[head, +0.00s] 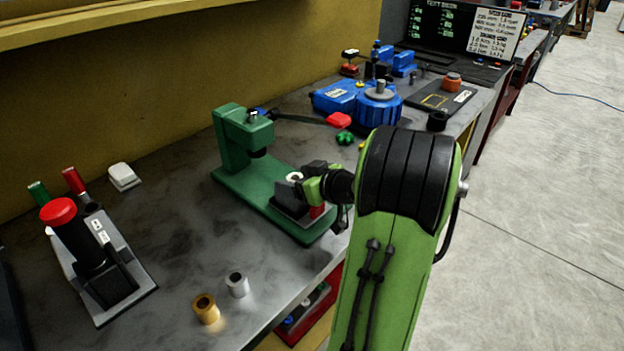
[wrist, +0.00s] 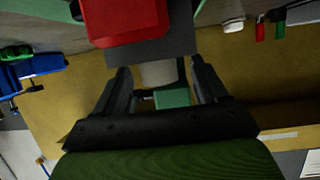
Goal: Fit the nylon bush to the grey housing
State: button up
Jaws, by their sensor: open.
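A white bush, which looks like the nylon one, shows at the top of a dark grey block (head: 287,196), which looks like the grey housing, on the green press-like stand. In the wrist view the pale bush (wrist: 158,73) stands out from the dark grey block (wrist: 165,47). My gripper (wrist: 162,78) is open, with one finger on each side of the bush and a gap to each. In the head view my gripper (head: 308,184) is beside the block, partly hidden by my arm. How deep the bush sits is hidden.
The green stand (head: 245,150) rises behind the block. A red part (head: 317,211) adjoins the block. A brass bush (head: 205,308) and a silver bush (head: 237,284) stand on the bench near its front edge. A red-button control box (head: 100,255) is at left.

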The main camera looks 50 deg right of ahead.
jog(key=p+v, duration=0.1)
jog(key=v, duration=1.4)
jog(key=shift+r, duration=0.2)
jog(key=shift+s, duration=0.1)
